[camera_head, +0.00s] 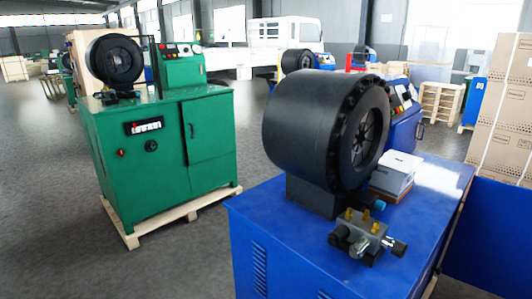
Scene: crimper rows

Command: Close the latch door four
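A green crimper cabinet (120,185) stands at the left on a wooden pallet (180,213). A green door panel (212,128) with a small dark handle (192,131) is on the right part of its front. The panel looks flush with the cabinet, but I cannot tell whether it is fully latched. No number or label marks any door as four. Neither of my grippers is in view.
A blue crimper cabinet (262,235) with a large black drum (315,125) fills the right foreground. A grey valve fitting (360,238) and a white box (395,172) lie on its top. Stacked cartons (505,110) stand far right. Grey floor (45,215) is clear at left.

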